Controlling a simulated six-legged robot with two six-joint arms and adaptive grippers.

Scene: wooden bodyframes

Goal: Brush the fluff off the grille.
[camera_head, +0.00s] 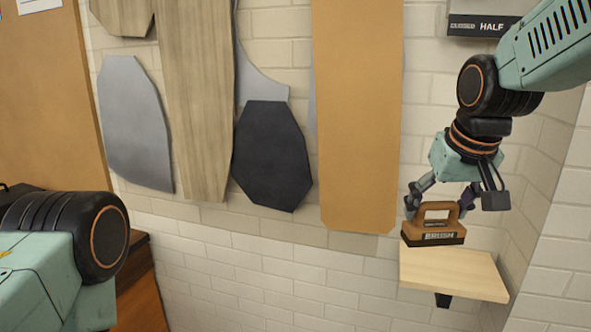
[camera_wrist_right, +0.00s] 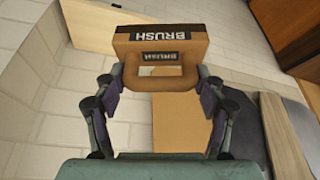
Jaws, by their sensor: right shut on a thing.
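A brown brush (camera_head: 431,236) with a loop handle and a "BRUSH" label is in my right gripper (camera_head: 437,206). The fingers are shut on the sides of its handle. In the head view the brush is upright, just above or at the left end of a small wooden shelf (camera_head: 455,275); I cannot tell whether it touches. In the right wrist view the brush (camera_wrist_right: 160,50) sits between the two fingers (camera_wrist_right: 157,100), its label facing the camera. No grille or fluff can be made out. Of my left arm only a part shows at the lower left; its gripper is out of view.
Wooden, grey and black body-shaped boards (camera_head: 273,160) hang on the white brick wall (camera_head: 270,280). A tall orange-brown board (camera_head: 357,120) hangs left of my right gripper. A "HALF" sign (camera_head: 480,25) is at the top right. A brown cabinet (camera_head: 140,295) stands at the lower left.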

